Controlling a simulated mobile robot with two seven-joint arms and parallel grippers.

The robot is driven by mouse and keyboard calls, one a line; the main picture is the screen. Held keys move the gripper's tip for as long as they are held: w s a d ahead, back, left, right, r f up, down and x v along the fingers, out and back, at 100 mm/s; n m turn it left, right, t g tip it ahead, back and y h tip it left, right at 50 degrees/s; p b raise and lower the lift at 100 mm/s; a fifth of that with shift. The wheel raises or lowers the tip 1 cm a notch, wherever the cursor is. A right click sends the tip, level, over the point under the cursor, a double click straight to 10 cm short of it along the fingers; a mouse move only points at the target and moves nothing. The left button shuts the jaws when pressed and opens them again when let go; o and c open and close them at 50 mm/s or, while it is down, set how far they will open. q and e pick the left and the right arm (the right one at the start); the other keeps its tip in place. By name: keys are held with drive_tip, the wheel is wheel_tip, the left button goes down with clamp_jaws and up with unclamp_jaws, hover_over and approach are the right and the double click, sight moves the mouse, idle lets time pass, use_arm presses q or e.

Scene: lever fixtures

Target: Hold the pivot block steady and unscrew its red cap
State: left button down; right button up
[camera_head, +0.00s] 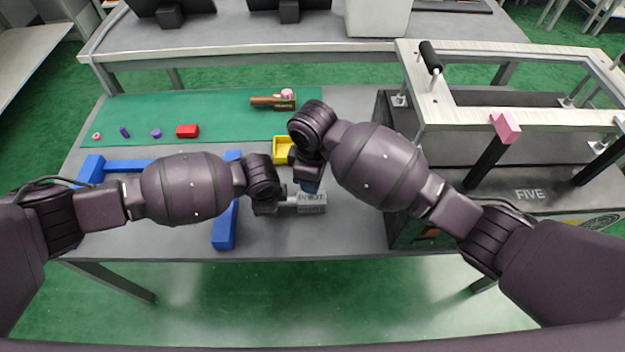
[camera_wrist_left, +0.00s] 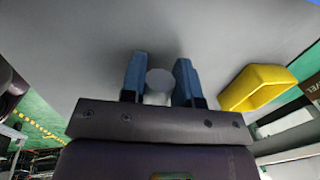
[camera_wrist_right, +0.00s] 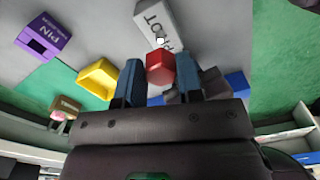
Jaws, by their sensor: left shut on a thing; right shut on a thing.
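The grey pivot block (camera_head: 312,208), lettered "PIVOT", is on the grey table in the head view. It also shows at the top of the right wrist view (camera_wrist_right: 152,18). My left gripper (camera_head: 280,203) comes in from the left and is shut on the block's round grey end (camera_wrist_left: 159,82), between the blue fingers. My right gripper (camera_head: 308,187) reaches down over the block. In the right wrist view its fingers are shut on the red cap (camera_wrist_right: 160,67), beside the lettered face. The cap is hidden in the head view.
A yellow tray (camera_head: 282,146) stands just behind the grippers. Blue frames (camera_head: 223,231) lie at the left, and a red block (camera_head: 187,131) is on the green mat (camera_head: 220,105). A large lever fixture (camera_head: 443,114) fills the right. The table's front left is clear.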

use_arm(q)
drive_tip(key=c, duration=0.8)
unclamp_jaws()
drive_tip(key=r, duration=0.4)
drive_tip(key=s+r, duration=0.1)
drive_tip(key=r, duration=0.3)
drive_tip(key=s+r, duration=0.1)
drive_tip(key=r, duration=0.3)
drive_tip(key=shift+s, duration=0.15)
drive_tip(key=shift+s+f, duration=0.1)
